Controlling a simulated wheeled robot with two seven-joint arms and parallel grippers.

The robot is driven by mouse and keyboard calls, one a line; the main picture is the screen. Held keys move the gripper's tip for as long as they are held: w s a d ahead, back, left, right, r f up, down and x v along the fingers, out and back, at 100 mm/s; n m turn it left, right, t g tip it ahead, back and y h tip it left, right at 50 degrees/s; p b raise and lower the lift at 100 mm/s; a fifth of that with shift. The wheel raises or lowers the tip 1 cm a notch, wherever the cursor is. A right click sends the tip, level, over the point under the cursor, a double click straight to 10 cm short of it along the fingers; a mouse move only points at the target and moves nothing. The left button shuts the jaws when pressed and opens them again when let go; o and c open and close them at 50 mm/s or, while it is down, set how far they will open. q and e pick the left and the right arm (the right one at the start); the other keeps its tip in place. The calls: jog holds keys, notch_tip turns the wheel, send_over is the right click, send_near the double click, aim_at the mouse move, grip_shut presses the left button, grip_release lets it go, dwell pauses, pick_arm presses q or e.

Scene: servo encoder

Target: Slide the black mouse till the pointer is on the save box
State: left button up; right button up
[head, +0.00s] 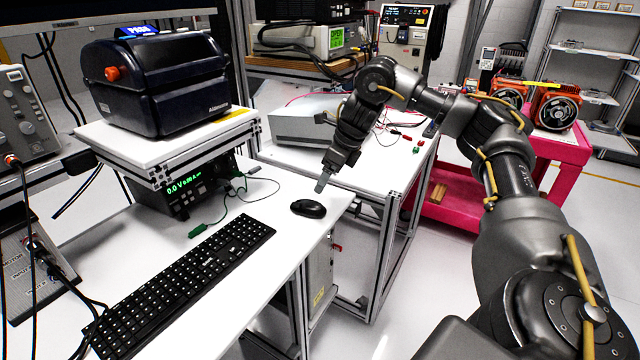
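The black mouse (308,208) lies on the white desk near its right edge, to the right of the keyboard. My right gripper (321,186) hangs just behind and above the mouse, pointing down, and appears apart from it. Its fingers are seen edge-on, so I cannot tell whether they are open or shut. A monitor's lower edge (60,28) shows at the top left, but its screen content, the pointer and the save box are out of view. My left gripper is not in view.
A black keyboard (180,285) fills the desk's front. A green-display power supply (190,192) with green and black leads sits behind it, under a raised shelf holding a dark printer (158,85). Bare desk surrounds the mouse, with the desk edge close on its right.

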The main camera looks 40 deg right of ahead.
aim_at(313, 204)
jog(key=b+x, duration=0.1)
jog(key=x, duration=0.4)
jog(key=b+x, duration=0.1)
jog(key=x, duration=0.1)
jog(key=shift+w+d+f+b, duration=0.15)
jog(key=shift+d+f+b, duration=0.15)
jog(key=shift+f+b, duration=0.05)
jog(key=x, duration=0.3)
jog(key=shift+a, duration=0.1)
jog(key=shift+w+f, duration=0.3)
jog(key=shift+f, duration=0.3)
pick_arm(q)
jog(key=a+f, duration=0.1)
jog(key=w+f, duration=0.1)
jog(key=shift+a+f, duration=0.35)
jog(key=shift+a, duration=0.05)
pick_arm(e)
jog(key=shift+a+f, duration=0.1)
jog(key=shift+c, duration=0.2)
